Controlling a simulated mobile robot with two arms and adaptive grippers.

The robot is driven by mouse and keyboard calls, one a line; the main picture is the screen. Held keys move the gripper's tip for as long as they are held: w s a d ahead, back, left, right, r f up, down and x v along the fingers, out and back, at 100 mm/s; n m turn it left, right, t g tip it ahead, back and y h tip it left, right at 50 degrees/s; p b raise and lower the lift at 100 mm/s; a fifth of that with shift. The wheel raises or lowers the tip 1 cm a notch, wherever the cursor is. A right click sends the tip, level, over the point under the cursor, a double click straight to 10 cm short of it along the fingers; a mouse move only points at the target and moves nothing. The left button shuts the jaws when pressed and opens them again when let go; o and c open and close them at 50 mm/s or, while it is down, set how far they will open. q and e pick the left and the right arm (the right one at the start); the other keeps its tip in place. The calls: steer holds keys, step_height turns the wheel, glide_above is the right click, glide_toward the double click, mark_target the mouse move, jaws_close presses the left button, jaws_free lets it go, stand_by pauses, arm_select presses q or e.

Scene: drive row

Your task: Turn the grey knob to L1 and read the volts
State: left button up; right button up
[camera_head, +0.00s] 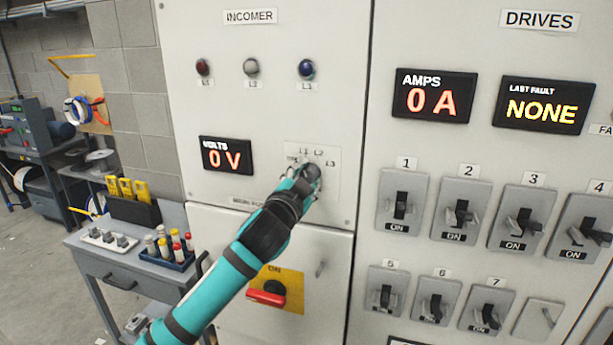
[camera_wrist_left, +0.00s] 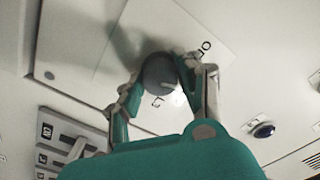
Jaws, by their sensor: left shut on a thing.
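The grey knob (camera_head: 313,172) sits on a pale selector plate (camera_head: 328,158) marked L1, L2 and L3 on the INCOMER panel. My left gripper (camera_head: 303,177) is at the knob and partly hides it and the plate's left markings. In the left wrist view the fingers close on both sides of the round grey knob (camera_wrist_left: 158,74). A pale line shows on the knob's face there, but I cannot tell which mark it points at. The VOLTS display (camera_head: 226,157) reads 0 V. My right gripper is in neither view.
Red, white and blue lamps (camera_head: 251,67) are above. A red-handled switch on a yellow plate (camera_head: 291,288) is below, partly behind my left arm. Breaker switches (camera_head: 401,205) marked ON line the DRIVES panel. A grey cart (camera_head: 128,262) stands left.

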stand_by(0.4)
arm_select(q)
steer(key=o, duration=1.1)
steer(key=shift+o, duration=0.2)
steer(key=v, duration=1.2)
